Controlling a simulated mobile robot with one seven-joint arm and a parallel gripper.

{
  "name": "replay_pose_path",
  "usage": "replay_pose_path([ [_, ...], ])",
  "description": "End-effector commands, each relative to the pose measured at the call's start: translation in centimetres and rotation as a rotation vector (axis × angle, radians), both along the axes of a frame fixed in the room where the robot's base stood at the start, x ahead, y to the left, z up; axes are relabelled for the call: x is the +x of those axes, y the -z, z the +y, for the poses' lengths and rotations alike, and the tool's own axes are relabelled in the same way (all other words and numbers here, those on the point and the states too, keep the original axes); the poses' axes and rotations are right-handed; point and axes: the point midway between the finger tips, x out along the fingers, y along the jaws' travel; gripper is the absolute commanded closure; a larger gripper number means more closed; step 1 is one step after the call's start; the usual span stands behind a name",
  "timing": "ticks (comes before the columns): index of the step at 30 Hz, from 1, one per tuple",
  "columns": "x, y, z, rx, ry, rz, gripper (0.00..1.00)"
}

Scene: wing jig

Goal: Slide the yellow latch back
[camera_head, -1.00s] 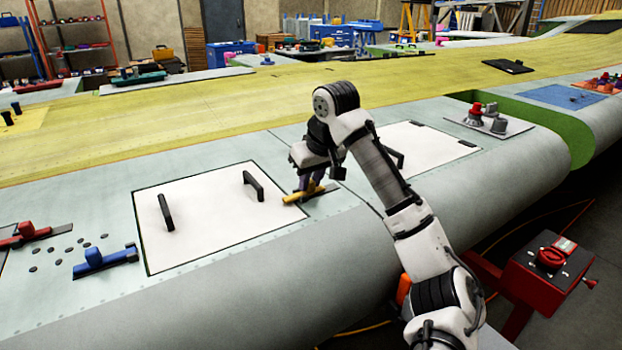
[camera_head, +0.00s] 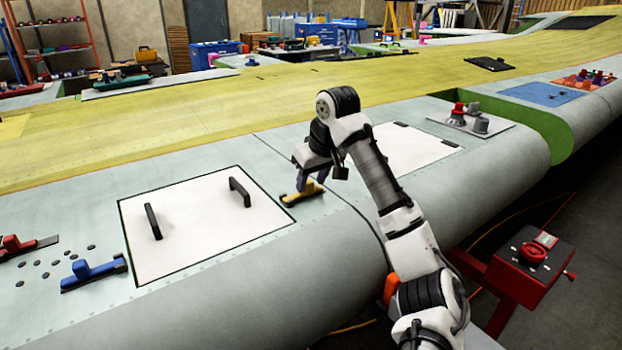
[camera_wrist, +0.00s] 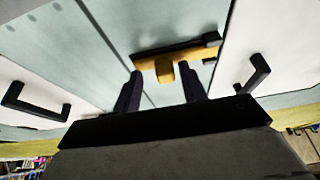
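The yellow latch (camera_head: 303,195) sits on a dark track on the pale wing skin, just right of the white panel (camera_head: 185,240). In the head view its left end appears close beside the panel's edge, and some dark track shows along its lower side. My gripper (camera_head: 308,182) points down over the latch. In the wrist view the latch's yellow knob (camera_wrist: 166,72) lies between the two dark fingertips, with gaps on both sides. The fingers (camera_wrist: 161,76) are apart and hold nothing that I can see. The fingertips' height over the knob is hard to tell.
Two black handles (camera_head: 240,190) stand up from the white panel. A blue latch (camera_head: 93,273) and a red latch (camera_head: 20,246) lie to the left. A second white panel (camera_head: 410,148) is behind my arm. A red control box (camera_head: 528,265) stands at the right.

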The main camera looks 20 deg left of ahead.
Motion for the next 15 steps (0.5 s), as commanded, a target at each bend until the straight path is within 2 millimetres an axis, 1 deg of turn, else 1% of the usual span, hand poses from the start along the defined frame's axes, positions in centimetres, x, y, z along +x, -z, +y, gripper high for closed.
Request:
replay_pose_path([
  [5,-0.1,0.0,0.1,-0.001,-0.002,0.001,0.58],
  [8,-0.2,-0.6,-0.1,0.0,-0.002,-0.001,0.58],
  [11,-0.6,-1.8,-0.5,0.001,-0.003,-0.001,0.58],
  [14,-1.1,-3.8,-1.2,0.0,-0.002,-0.003,0.58],
  [15,-1.3,-4.8,-1.5,0.001,-0.001,-0.004,0.58],
])
